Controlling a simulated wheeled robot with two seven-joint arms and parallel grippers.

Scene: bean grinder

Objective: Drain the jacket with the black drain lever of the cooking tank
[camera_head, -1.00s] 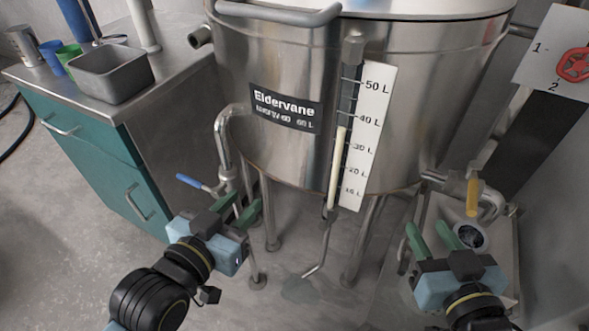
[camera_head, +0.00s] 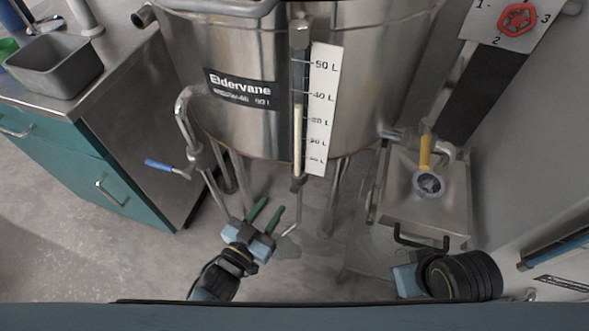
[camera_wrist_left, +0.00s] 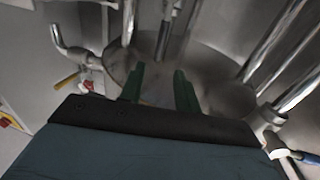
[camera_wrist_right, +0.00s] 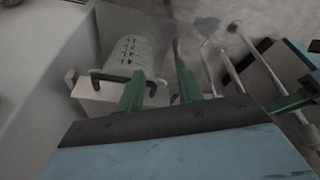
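The steel cooking tank (camera_head: 330,95) stands on legs at the top centre of the head view. A dark fitting (camera_head: 298,184) with a thin pipe hangs below its level gauge; I cannot tell whether it bears the black drain lever. My left gripper (camera_head: 267,211) is open and empty, low in front of the tank legs, apart from the fitting. The left wrist view looks up at the tank's underside between the open fingers (camera_wrist_left: 158,88). My right gripper is low at the right; its fingers (camera_wrist_right: 160,88) stand apart and empty in the right wrist view.
A blue-handled valve lever (camera_head: 160,165) is on the tank's left pipe. A yellow lever (camera_head: 424,152) is on the right outlet, above a steel cart (camera_head: 395,190) with a black handle (camera_head: 420,243). A teal cabinet (camera_head: 95,190) stands left. A red knob (camera_head: 517,20) is at upper right.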

